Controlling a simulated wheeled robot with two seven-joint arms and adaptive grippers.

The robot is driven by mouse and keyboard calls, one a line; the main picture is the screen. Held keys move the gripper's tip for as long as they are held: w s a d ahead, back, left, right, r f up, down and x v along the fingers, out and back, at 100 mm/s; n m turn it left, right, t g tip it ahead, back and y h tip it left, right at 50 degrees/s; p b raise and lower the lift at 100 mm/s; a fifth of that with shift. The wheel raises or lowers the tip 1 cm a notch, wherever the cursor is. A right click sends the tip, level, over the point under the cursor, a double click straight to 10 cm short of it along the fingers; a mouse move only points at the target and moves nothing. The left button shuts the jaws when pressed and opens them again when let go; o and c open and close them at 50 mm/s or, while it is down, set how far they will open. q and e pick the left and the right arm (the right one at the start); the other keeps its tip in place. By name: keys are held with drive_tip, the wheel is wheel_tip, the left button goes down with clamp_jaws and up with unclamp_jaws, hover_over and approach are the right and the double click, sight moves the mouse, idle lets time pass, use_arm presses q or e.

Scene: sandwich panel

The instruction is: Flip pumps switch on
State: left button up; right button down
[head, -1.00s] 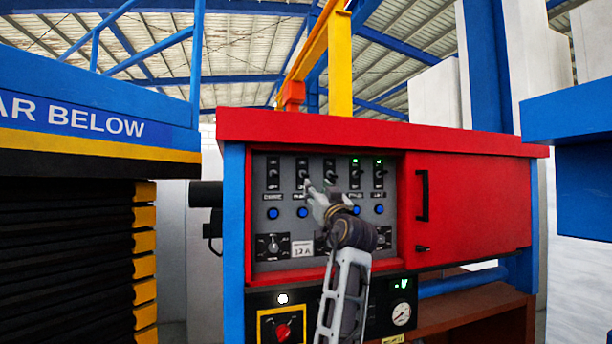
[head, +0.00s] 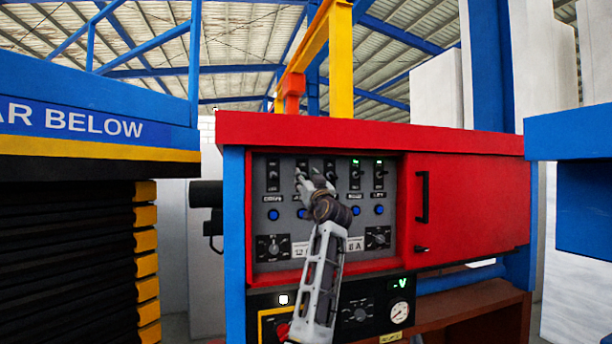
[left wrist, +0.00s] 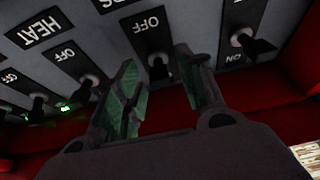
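The control panel (head: 285,225) has a row of toggle switches. The pumps switch (left wrist: 158,66) sits between the fingers of my left gripper (left wrist: 160,88) in the left wrist view; OFF is printed beside it and its name is partly cut off, ending in PS. The fingers stand apart on either side of the lever, and no contact shows. In the head view my left gripper (head: 309,178) is over the second and third switches and partly hides them. The lever's exact tilt is hard to tell. My right gripper is not in view.
The HEAT switch (left wrist: 88,82) is left of the fingers in the wrist view, and another switch (left wrist: 245,40) is right. Two right-hand switches (head: 355,175) (head: 380,175) have green lights. Blue buttons (head: 273,214) and knobs lie below. A red door (head: 470,200) is at right.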

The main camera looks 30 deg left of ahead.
use_arm(q)
drive_tip(key=shift+w+a+r, duration=0.15)
drive_tip(key=shift+w+a, duration=0.15)
drive_tip(key=shift+a, duration=0.05)
clamp_jaws()
